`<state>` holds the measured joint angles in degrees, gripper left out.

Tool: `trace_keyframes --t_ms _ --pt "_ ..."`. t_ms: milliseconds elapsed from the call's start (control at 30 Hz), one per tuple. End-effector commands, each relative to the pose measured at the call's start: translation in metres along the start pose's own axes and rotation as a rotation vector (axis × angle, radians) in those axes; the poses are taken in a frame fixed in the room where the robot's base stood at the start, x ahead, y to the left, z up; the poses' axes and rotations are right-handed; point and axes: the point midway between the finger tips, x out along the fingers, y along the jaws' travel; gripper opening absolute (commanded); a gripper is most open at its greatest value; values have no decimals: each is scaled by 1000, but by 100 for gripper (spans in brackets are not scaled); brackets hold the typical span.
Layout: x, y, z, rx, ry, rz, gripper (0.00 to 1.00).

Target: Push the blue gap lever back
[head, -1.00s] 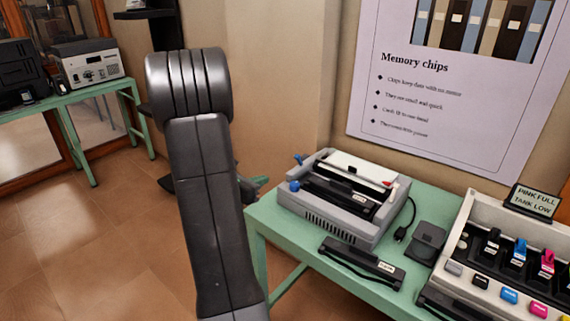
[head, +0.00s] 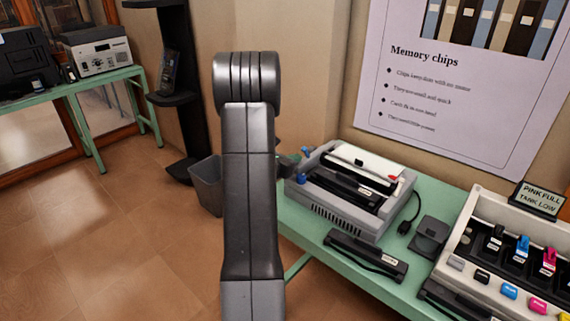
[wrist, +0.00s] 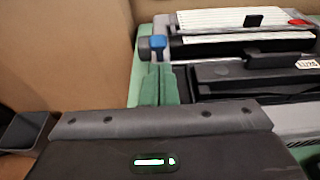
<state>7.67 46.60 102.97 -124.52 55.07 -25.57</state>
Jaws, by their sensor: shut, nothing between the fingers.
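The grey printer (head: 345,225) sits on the green table. Two small blue parts show at its left end in the head view: a blue tip (head: 304,151) at the back and a blue knob (head: 301,179) nearer the front. The wrist view shows one blue part (wrist: 158,42) against a grey round piece; I cannot tell which of the two it is. My gripper (wrist: 158,84) is shut and empty, its green fingers pointing toward the printer's left end, just below that blue part in the picture. In the head view my arm partly hides the gripper.
A black bar-shaped device (head: 365,256) and a small dark box (head: 430,236) lie on the green table (head: 390,284). An ink-tank unit (head: 460,239) stands at right. A grey bin (head: 206,185) and black shelf stand left of my arm.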

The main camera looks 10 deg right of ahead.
Motion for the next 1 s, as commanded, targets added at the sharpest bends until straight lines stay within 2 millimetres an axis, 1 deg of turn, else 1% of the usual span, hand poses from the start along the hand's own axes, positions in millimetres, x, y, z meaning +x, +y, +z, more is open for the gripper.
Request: trace_keyframes --t_ms 33,200,600,1000 --pt "3 0 5 0 -1 -1 0" --pt "8 0 8 0 1 0 0" --pt "8 0 10 0 6 0 0" --pt "10 0 20 1 97 0 0"
